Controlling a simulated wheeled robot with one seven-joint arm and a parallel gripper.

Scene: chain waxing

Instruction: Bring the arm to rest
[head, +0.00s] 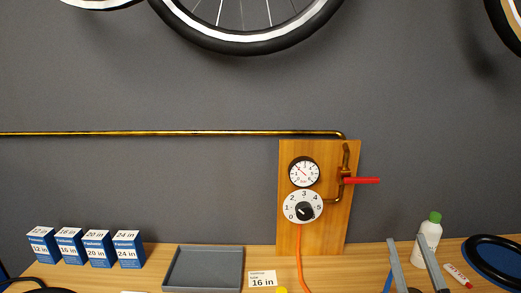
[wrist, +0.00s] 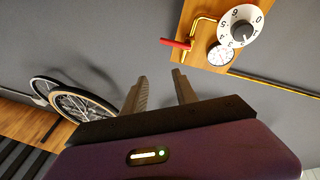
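My gripper (wrist: 161,92) shows in the wrist view with its two grey fingers apart and nothing between them. It is in the air, away from the wall panel. The wooden panel (head: 320,235) is on the wall in the head view. It carries a gauge (head: 304,172), a numbered dial with a black knob (head: 304,211) and a red lever (head: 361,181). The dial (wrist: 240,26), gauge (wrist: 220,55) and red lever (wrist: 175,44) also show beyond my fingers in the wrist view.
A brass pipe (head: 170,133) runs along the wall. Bicycle wheels (head: 250,43) hang above.

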